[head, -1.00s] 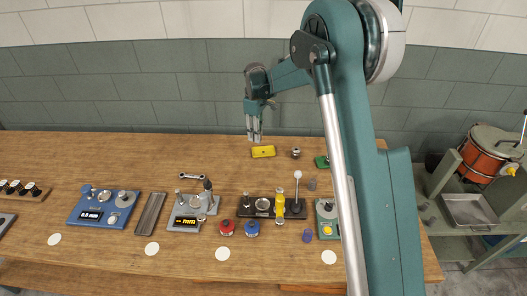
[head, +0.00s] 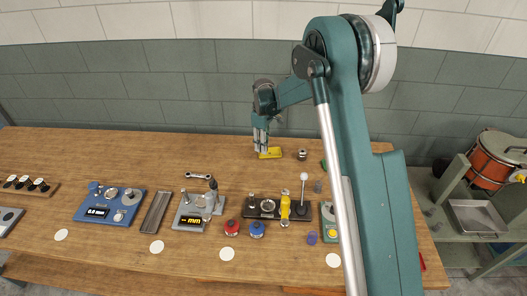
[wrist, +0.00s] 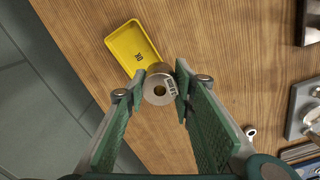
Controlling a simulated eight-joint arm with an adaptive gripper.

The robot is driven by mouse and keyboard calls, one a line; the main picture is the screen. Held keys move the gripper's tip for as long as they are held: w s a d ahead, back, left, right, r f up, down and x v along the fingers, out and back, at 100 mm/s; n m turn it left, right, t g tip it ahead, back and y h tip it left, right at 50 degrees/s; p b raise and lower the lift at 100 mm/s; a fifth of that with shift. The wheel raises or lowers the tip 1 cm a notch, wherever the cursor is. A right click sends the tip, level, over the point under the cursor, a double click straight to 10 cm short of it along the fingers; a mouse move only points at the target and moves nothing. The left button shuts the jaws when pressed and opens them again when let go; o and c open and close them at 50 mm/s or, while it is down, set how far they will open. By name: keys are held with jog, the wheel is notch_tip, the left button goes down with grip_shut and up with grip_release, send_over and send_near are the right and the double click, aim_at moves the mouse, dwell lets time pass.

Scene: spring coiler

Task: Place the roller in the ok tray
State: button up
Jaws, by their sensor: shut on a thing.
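The roller (wrist: 158,88) is a short metal cylinder with a hole in its end face and a small printed mark. My gripper (wrist: 160,88) is shut on it, one finger pad on each side. The ok tray is a shallow yellow tray (wrist: 132,47) with a dark mark on its floor. In the wrist view the roller overlaps the tray's near edge; its height above the bench is hard to judge. In the head view my gripper (head: 262,150) hangs in front of the left part of the yellow tray (head: 275,153), and the roller is too small to make out.
A small metal piece (head: 302,154) stands right of the tray. Nearer on the wooden bench (head: 140,160) are a blue gauge (head: 108,203), a grey mm gauge (head: 196,210), a dark fixture (head: 265,208) and red (head: 232,227) and blue (head: 257,229) round pieces. Wood around the tray's left is clear.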

aim_at(263, 157)
jog(key=shift+f, duration=0.1)
jog(key=shift+f, duration=1.8)
jog(key=shift+f, duration=0.1)
jog(key=o, duration=1.1)
notch_tip(263, 157, up, 12)
jog(key=shift+s+d+r, duration=0.1)
jog(key=shift+r, duration=0.1)
